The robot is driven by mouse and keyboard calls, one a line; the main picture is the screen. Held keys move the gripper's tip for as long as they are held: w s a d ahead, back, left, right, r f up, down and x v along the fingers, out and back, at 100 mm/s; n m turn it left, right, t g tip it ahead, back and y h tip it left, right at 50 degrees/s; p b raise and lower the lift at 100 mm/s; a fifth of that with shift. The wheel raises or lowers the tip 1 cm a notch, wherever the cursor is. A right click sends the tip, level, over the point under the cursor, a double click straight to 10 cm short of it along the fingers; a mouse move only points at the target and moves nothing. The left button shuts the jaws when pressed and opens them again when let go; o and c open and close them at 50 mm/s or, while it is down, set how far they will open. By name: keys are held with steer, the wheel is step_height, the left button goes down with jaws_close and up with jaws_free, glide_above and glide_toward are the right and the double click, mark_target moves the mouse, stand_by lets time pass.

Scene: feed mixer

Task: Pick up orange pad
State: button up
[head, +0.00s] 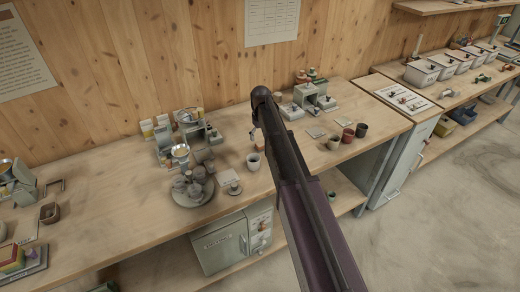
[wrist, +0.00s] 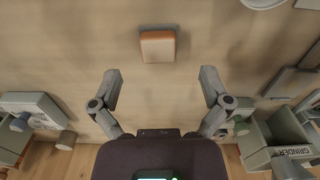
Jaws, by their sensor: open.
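The orange pad (wrist: 158,46) lies on the wooden bench top in the wrist view, above the picture's middle.
In the wrist view a grey box labelled GRINDER (wrist: 284,132) stands at lower right and a grey device (wrist: 30,112) at lower left. Flat grey plates (wrist: 290,82) lie at right. The head view shows a round tray of cups (head: 190,200) and several small pots (head: 347,135).

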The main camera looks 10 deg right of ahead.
mark_target(261, 144)
steer(key=shift+f, duration=0.15)
steer(key=f+b, duration=0.3)
steer(key=shift+w, duration=0.25)
steer(key=shift+f+b, duration=1)
steer(key=shift+b, duration=0.1)
steer(key=c, duration=1.1)
